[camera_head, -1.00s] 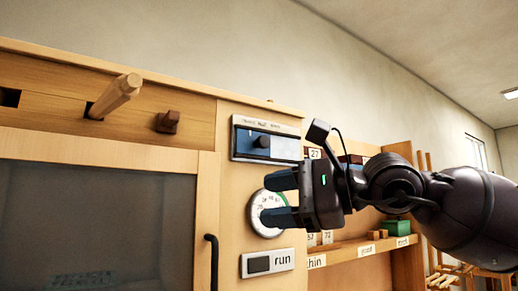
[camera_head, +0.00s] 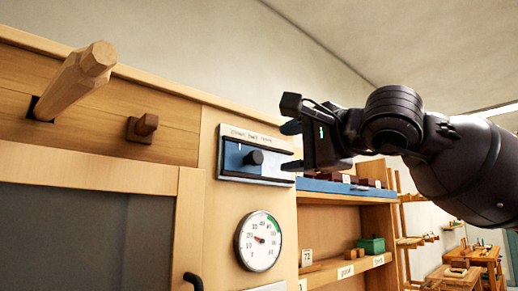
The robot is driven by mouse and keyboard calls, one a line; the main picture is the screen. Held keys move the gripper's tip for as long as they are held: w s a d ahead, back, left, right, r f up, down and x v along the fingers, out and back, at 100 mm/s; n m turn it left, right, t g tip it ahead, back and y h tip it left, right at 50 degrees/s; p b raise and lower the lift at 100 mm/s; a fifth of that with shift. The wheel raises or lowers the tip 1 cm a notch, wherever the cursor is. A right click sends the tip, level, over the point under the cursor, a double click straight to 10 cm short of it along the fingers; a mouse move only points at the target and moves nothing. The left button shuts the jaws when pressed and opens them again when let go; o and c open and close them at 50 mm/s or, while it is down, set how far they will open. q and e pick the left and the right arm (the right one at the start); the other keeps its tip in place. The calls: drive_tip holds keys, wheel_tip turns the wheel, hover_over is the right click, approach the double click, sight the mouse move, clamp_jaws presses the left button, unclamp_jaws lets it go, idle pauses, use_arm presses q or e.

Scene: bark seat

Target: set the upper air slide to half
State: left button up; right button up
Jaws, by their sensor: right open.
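A slide panel (camera_head: 230,174) with a blue face, a pale frame and a small printed label along its top is fixed to the wooden front. I take it as the upper air slide; the label is too small to read. Its dark round knob (camera_head: 254,157) sits near the middle of the panel. My right gripper (camera_head: 291,147) is open and empty at the panel's right end, fingers pointing left, one above the other. The knob is just left of the fingertips, with a gap between them in the picture. My left gripper is not in view.
A round gauge (camera_head: 258,241) is below the panel. A wooden peg (camera_head: 78,78) and a brown block knob (camera_head: 142,128) stick out at the upper left, above a dark-paned door (camera_head: 80,235) with a black handle (camera_head: 192,282). Shelves with a green box (camera_head: 371,245) stand at right.

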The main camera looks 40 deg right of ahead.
sight(259, 157)
drive_tip(key=w+p, duration=0.1)
drive_tip(key=w, duration=0.4)
drive_tip(key=w+a+p, duration=0.1)
drive_tip(key=w, duration=0.2)
drive_tip(key=shift+p, duration=0.3)
drive_tip(key=shift+w, duration=0.65)
drive_tip(key=shift+c, duration=0.2)
